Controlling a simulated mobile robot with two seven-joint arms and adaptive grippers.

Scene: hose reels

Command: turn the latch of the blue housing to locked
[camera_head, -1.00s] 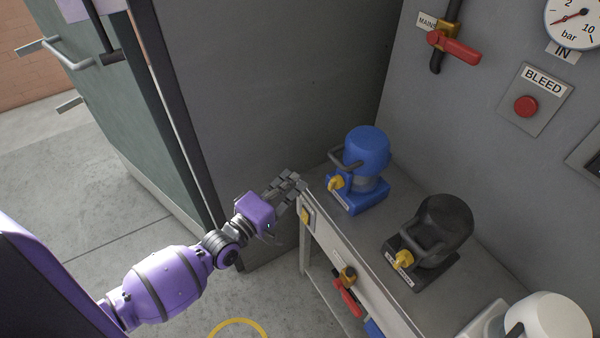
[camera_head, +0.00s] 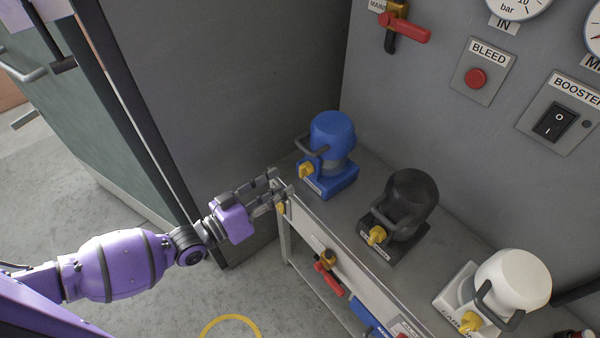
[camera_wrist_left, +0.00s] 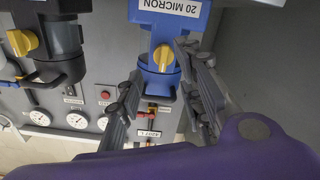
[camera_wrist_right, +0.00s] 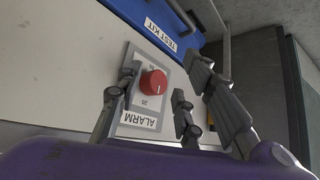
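The blue housing (camera_head: 331,150) stands upright at the far left end of the bench, with a yellow latch (camera_head: 306,170) at its front base. In the left wrist view the blue housing (camera_wrist_left: 178,25) is upside down, with its yellow latch (camera_wrist_left: 164,57) between and beyond my finger tips. My left gripper (camera_head: 274,190) is at the bench's left end, just short of the latch, apart from it, with its fingers spread and empty. My right gripper (camera_wrist_right: 155,100) shows only in its wrist view, fingers spread around a red knob (camera_wrist_right: 154,82) on the ALARM panel; contact is unclear.
A black housing (camera_head: 408,200) and a white housing (camera_head: 510,285), each with a yellow latch, stand further right on the bench (camera_head: 345,215). A grey wall panel is close on the left.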

